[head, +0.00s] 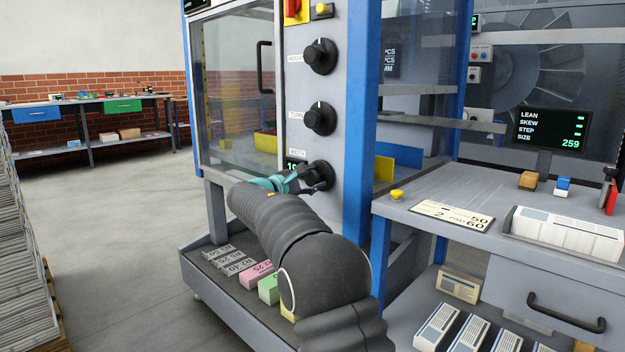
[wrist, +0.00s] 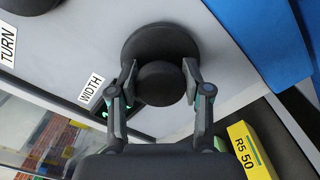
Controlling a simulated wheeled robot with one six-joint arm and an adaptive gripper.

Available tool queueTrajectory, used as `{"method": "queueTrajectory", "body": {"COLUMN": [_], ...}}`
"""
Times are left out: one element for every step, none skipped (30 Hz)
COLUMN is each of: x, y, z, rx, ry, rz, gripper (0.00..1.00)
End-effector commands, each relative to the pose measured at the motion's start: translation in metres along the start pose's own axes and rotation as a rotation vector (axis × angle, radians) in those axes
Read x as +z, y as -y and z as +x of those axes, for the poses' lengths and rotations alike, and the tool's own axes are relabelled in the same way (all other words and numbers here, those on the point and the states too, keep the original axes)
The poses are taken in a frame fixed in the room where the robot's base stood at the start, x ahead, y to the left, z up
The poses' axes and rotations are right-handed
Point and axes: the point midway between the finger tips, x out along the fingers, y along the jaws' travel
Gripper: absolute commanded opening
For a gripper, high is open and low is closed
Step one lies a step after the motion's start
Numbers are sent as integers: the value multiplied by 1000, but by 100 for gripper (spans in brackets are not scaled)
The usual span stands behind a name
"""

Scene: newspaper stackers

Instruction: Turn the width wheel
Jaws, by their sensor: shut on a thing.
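The width wheel (head: 322,174) is a round black knob, the lowest of three on the grey panel of the machine. In the wrist view the wheel (wrist: 160,40) has a broad base disc and a smaller round hub. The label WIDTH (wrist: 91,89) is beside it. My gripper (head: 308,180) is at the wheel in the head view. In the wrist view my gripper (wrist: 160,80) has one finger on each side of the hub and is shut on it. In the head view my arm and gripper hide part of the wheel and of the small green display beside it.
The turn knob (head: 320,118) and another black knob (head: 320,56) are above on the same panel. A low tray (head: 213,287) with labelled blocks is below my arm. A grey workbench (head: 420,195) with a screen (head: 549,130) stands at right.

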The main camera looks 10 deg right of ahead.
Motion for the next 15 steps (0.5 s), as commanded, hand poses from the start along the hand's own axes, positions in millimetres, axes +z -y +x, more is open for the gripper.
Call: {"method": "queueTrajectory", "body": {"x": [1,1,1,1,1,0,0,0,0,0,0,0,0,0,0], "y": [-1,-1,-1,-1,-1,-1,-1,-1,-1,-1,-1,-1,-1,-1,-1], "z": [0,0,0,0,0,0,0,0,0,0,0,0,0,-1,-2], "rx": [3,3,3,2,2,2,2,2,2,2,2,1,1,1,2], "ry": [0,0,0,0,0,0,0,0,0,0,0,0,0,0,0], "rz": [1,1,1,0,0,0,0,0,0,0,0,-1,-1,-1,-1], "gripper": [14,54,64,71,73,73,73,73,73,73,73,73,73,73,73]}}
